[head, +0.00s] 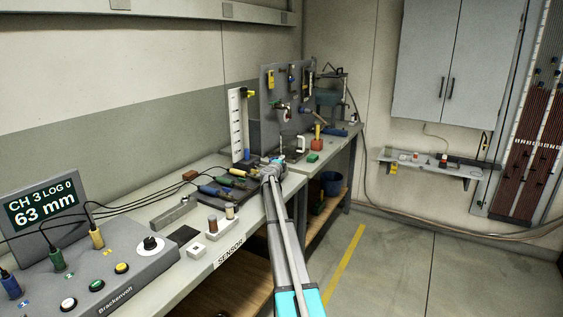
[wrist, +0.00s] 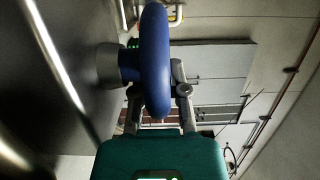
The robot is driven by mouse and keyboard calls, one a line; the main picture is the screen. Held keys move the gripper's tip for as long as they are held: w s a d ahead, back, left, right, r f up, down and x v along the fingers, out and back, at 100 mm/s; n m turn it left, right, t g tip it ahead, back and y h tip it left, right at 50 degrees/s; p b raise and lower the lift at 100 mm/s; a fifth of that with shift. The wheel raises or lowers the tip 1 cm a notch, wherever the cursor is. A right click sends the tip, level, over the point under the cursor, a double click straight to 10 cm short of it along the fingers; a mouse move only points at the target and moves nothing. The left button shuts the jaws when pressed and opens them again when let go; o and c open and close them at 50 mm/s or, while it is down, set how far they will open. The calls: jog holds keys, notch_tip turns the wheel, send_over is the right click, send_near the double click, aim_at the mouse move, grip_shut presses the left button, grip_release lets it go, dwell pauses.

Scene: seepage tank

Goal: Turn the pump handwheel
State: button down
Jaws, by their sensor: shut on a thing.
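The blue pump handwheel (wrist: 155,45) is seen nearly edge-on in the wrist view, on a grey hub (wrist: 110,66) at its left. My gripper (wrist: 158,92) has one finger on each side of the lower part of the wheel's rim and is shut on it. Its green body fills the bottom of that view. In the head view my arm reaches along the front of the bench to the grey panel area. I cannot make out the wheel or fingertips clearly there.
The long bench (head: 163,207) carries a control box (head: 100,275) with a display (head: 43,207) reading 63 mm, cables, and several small tools. An upright grey panel (head: 270,105) stands behind my wrist. A blue bucket (head: 331,184) sits below. The floor (head: 400,270) to the right is clear.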

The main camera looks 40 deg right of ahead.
jog(key=shift+s+a+m+g+h, duration=0.1)
jog(key=shift+s+m+g+h, duration=0.1)
jog(key=shift+m+g+h, duration=0.4)
jog(key=c, duration=0.9)
grip_release()
jog(key=shift+w+a, duration=0.1)
jog(key=shift+d+n+t+y, duration=0.2)
jog(key=shift+n+t+y, duration=0.5)
